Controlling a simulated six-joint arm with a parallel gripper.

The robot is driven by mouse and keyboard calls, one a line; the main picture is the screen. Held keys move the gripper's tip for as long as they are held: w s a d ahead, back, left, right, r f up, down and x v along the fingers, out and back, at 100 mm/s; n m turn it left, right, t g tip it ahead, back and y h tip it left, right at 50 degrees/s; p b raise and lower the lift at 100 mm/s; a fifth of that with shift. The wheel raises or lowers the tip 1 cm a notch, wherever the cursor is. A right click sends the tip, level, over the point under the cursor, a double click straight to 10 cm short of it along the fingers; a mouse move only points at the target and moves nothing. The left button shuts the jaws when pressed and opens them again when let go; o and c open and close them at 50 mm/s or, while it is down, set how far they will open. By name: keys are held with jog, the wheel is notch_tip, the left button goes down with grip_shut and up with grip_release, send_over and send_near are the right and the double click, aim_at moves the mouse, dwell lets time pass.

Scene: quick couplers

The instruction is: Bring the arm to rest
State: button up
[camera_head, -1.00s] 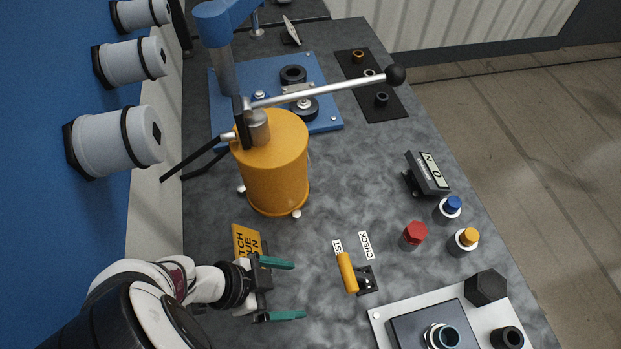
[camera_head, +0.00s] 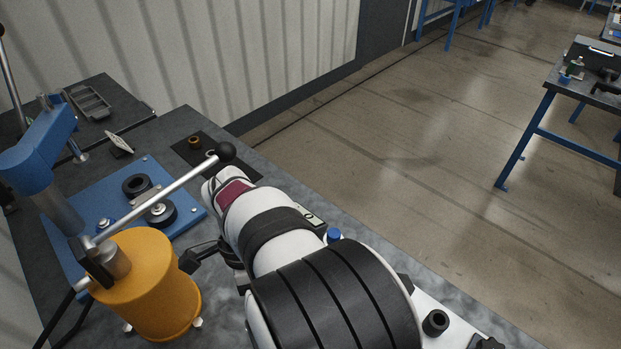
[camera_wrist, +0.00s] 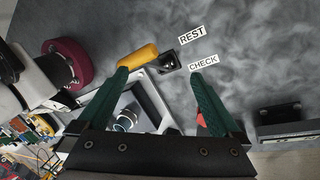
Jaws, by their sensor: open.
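My gripper (camera_wrist: 160,72) is open and empty in the wrist view, with its two green fingers spread apart. Beyond the fingertips is a small lever with a yellow handle (camera_wrist: 139,57) on a black bracket (camera_wrist: 168,62), beside a REST label (camera_wrist: 191,35) and a CHECK label (camera_wrist: 203,63). The left fingertip overlaps the handle's near end in the picture; I cannot tell whether they touch. In the head view my arm crosses the bench and hides the lever, the labels and most of the gripper.
A yellow cylinder (camera_head: 150,300) stands left of my arm. A plate with a metal coupler (camera_wrist: 128,121) and a red knob (camera_wrist: 201,121) lie near the fingers.

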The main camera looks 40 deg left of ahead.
jog(key=w+d+r+y, duration=0.2)
jog(key=w+d+r, duration=0.45)
jog(key=d, duration=0.25)
jog(key=w+d+r+y, duration=0.1)
jog(key=d+r+y, duration=0.15)
jog(key=d, duration=1.15)
jog(key=s+d+n+t, duration=0.1)
jog(key=s+d, duration=0.4)
jog(key=d, duration=0.3)
jog(key=shift+s+d+f, duration=0.3)
jog(key=shift+s+f, duration=0.05)
